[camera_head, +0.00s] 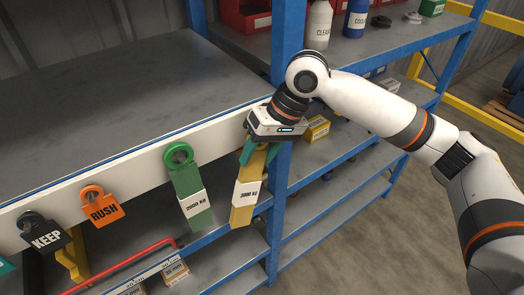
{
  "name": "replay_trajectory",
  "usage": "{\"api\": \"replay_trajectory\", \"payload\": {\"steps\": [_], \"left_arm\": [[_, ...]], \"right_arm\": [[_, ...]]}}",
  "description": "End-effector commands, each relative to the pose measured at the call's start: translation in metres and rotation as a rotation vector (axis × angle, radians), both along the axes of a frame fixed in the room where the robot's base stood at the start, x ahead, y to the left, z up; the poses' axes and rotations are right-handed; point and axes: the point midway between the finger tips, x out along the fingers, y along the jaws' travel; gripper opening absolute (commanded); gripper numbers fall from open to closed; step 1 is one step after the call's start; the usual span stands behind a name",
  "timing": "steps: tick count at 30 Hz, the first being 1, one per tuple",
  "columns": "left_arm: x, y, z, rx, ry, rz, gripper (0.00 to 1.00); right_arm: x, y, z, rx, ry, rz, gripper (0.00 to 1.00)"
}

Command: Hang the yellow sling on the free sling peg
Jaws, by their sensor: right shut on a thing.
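The yellow sling (246,192), with a white 3000 KG label, hangs down below my right gripper (262,148) at the right end of the white rail (130,167). My right gripper is shut on its top end, and the gripper body hides that end. A green sling (182,179) with a 2000 KG label hangs from the rail to the left. No bare sling peg is visible; the gripper covers part of the rail. My left gripper is out of view.
An orange RUSH tag (103,206) and a black KEEP tag (44,236) hang further left on the rail. A blue post (286,55) stands close beside my right gripper. Bottles and boxes stand on shelves behind. The shelf top (110,95) behind the rail is clear.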

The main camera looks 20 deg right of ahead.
Motion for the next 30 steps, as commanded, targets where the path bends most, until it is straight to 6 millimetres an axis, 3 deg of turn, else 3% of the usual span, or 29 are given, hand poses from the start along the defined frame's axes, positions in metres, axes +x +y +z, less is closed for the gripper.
{"api": "replay_trajectory", "payload": {"steps": [30], "left_arm": [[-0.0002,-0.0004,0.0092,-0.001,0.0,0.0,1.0]], "right_arm": [[0.0011,0.0006,-0.0082,0.001,0.0,0.0,0.2]]}}
